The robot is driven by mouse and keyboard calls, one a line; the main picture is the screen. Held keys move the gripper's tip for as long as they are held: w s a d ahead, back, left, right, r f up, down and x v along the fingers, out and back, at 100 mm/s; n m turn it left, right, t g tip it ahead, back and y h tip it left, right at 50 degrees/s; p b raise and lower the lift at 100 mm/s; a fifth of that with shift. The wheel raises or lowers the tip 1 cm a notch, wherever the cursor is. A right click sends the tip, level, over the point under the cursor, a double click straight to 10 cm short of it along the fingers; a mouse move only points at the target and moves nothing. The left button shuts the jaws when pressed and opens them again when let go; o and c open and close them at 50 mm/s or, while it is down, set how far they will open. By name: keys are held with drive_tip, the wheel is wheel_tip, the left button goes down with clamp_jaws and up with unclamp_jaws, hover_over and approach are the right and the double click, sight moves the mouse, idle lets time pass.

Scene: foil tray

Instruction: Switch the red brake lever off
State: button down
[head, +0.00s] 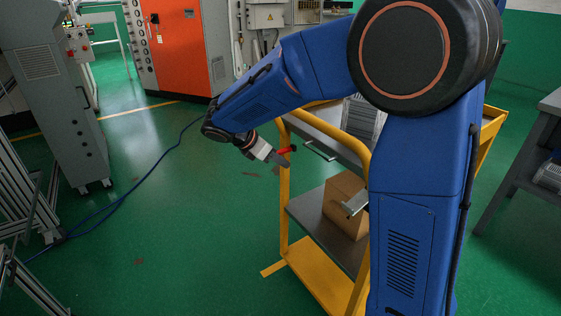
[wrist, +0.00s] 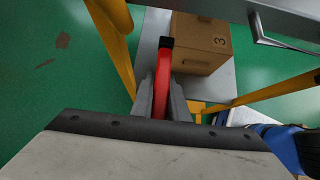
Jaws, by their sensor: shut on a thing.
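The red brake lever (wrist: 165,68) is in the middle of the wrist view, a narrow red bar with a dark end at the top. It also shows as a small red piece (head: 287,149) beside the yellow frame of the cart (head: 284,195) in the head view. My gripper (wrist: 161,95) is shut on the lever, with one grey finger on each side of it. In the head view my gripper (head: 280,158) is at the cart's left upright. The lever's lower part and its mount are hidden by the fingers and the gripper body.
A cardboard box (head: 344,204) stands on the cart's grey lower shelf. A drawer handle (head: 319,151) sticks out at the upper level. A blue cable (head: 150,160) lies on the green floor to the left. Grey cabinets (head: 52,90) and an orange cabinet (head: 181,48) stand farther back.

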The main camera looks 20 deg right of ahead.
idle(0.3)
drive_tip(key=c, duration=1.7)
unclamp_jaws()
drive_tip(key=v, duration=1.7)
drive_tip(key=shift+a+r, duration=0.1)
drive_tip(key=shift+r, duration=0.1)
